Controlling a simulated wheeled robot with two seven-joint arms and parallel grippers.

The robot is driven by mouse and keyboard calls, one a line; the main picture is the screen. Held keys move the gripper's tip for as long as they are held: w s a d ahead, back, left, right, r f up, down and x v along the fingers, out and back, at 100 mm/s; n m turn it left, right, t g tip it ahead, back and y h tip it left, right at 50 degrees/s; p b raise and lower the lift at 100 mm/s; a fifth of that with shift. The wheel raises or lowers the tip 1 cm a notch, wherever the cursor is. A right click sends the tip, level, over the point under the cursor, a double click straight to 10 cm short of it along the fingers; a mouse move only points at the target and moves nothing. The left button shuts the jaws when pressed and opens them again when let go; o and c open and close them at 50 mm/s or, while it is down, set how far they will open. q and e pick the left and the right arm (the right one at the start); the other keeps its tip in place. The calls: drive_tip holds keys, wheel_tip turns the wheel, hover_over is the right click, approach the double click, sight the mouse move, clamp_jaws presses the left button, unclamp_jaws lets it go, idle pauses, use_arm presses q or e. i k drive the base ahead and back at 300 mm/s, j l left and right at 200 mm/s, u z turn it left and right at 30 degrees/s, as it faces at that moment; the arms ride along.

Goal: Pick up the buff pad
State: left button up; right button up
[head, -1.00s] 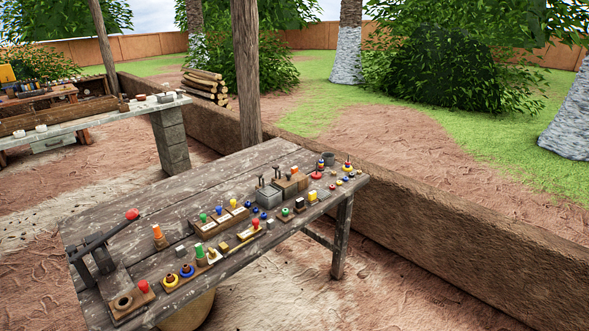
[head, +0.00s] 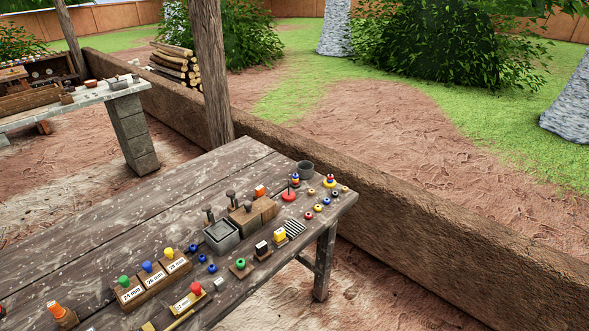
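Neither of my grippers shows in the head view. The long weathered wooden table (head: 95,235) holds many small items. I cannot tell for certain which of them is the buff pad. Small items near its right edge include a black-and-white striped flat piece (head: 295,228), a yellow block on a dark base (head: 279,235), a white-topped dark block (head: 262,248) and a green knob on a small wooden base (head: 241,265). A tan strip (head: 181,320) lies at the bottom edge, partly cut off. Nothing is seen held.
A grey metal tray (head: 221,238) and a wooden block (head: 247,222) stand mid-table. A labelled wooden rack (head: 152,283) holds coloured knobs. A dark cup (head: 306,168) stands at the far corner. A wooden post (head: 211,75) and low mud wall (head: 400,210) run behind the table.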

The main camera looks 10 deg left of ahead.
sight(259, 190)
drive_tip(key=i+z, duration=0.2)
drive_tip(key=i, duration=0.4)
drive_tip(key=i+j+z, duration=0.15)
drive_tip(key=i, duration=0.45)
